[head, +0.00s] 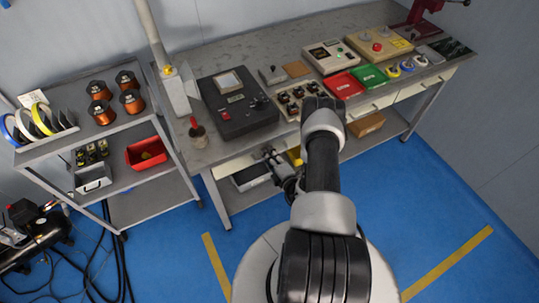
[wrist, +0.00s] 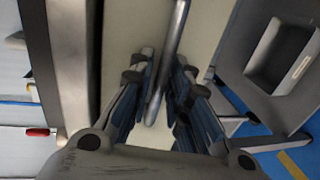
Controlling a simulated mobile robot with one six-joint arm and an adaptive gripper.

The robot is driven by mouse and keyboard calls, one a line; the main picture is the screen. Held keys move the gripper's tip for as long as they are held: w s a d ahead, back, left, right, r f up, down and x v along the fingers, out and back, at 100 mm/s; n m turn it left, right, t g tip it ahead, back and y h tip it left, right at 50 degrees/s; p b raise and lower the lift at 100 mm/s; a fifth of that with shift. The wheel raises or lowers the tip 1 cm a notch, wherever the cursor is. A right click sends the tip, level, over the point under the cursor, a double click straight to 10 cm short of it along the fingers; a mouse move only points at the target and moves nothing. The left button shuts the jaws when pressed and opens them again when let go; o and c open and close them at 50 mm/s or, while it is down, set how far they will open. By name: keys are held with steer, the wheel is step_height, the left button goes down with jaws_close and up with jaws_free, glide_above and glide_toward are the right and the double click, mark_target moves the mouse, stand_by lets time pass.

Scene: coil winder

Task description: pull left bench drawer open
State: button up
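The left bench drawer has a cream front (head: 234,163) under the left part of the bench, partly hidden by my gripper and arm in the head view. The cream front also fills the upper middle of the wrist view (wrist: 127,30). Its grey bar handle (wrist: 171,48) runs lengthwise between my fingers there. My gripper (head: 272,158) is at the drawer front, below the bench edge. In the wrist view my gripper (wrist: 167,72) is open, with fingers on both sides of the handle. I cannot tell whether either finger touches it. The drawer looks shut.
The bench top (head: 225,62) carries a black control box (head: 238,108), switch boxes and trays. Other drawers (head: 370,107) are at its right. A grey box (head: 250,176) stands on the lower shelf near my gripper. A shelf cart (head: 95,132) is left; blue floor is clear in front.

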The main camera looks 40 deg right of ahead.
jaws_close()
stand_by(0.3)
